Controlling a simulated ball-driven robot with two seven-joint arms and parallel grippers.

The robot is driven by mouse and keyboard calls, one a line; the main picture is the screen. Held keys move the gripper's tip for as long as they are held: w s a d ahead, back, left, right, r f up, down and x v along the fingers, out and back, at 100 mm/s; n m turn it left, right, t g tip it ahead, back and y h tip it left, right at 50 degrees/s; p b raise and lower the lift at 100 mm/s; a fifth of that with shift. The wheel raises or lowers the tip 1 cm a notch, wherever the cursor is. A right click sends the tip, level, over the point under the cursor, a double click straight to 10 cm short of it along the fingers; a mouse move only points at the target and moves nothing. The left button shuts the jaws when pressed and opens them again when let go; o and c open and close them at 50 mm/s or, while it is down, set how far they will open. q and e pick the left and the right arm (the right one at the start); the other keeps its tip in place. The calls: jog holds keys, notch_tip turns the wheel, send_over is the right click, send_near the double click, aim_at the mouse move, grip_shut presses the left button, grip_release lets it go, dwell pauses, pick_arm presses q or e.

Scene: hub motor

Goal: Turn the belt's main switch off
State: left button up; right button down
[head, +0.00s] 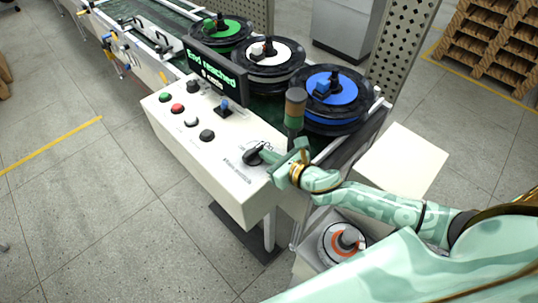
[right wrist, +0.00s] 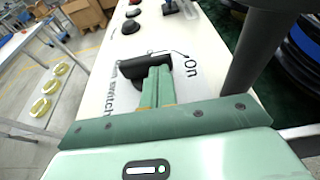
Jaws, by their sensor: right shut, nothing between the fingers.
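The belt's main switch (head: 260,153) is a black rotary knob on the right end of the white control panel (head: 221,170). In the right wrist view the main switch (right wrist: 146,67) lies just beyond my fingers, beside the printed words "main switch" and "On". My right gripper (head: 277,160) is shut with nothing between its fingers. Its fingertips are at the knob, seemingly touching it; the wrist view also shows the shut fingers (right wrist: 157,80) against it. Part of the knob is hidden behind the fingers. My left gripper is not in view.
The panel also has a green button (head: 164,97), a red button (head: 177,108), other knobs and a small blue-topped joystick (head: 224,104). A display (head: 218,72) reads "End reached". A signal lamp (head: 295,108) stands close to my right gripper. Reels with green, white and blue hubs sit on the belt behind.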

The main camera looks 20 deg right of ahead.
jog(key=shift+w+d+r+p, duration=0.1)
jog(key=shift+w+d+p, duration=0.35)
jog(key=shift+w+p, duration=0.05)
dwell(0.7)
jog(key=shift+w+d, duration=0.2)
jog(key=shift+w, duration=0.25)
jog(key=shift+w+p, duration=0.1)
jog(key=shift+p, duration=0.2)
dwell(0.3)
jog(key=v, duration=1.6)
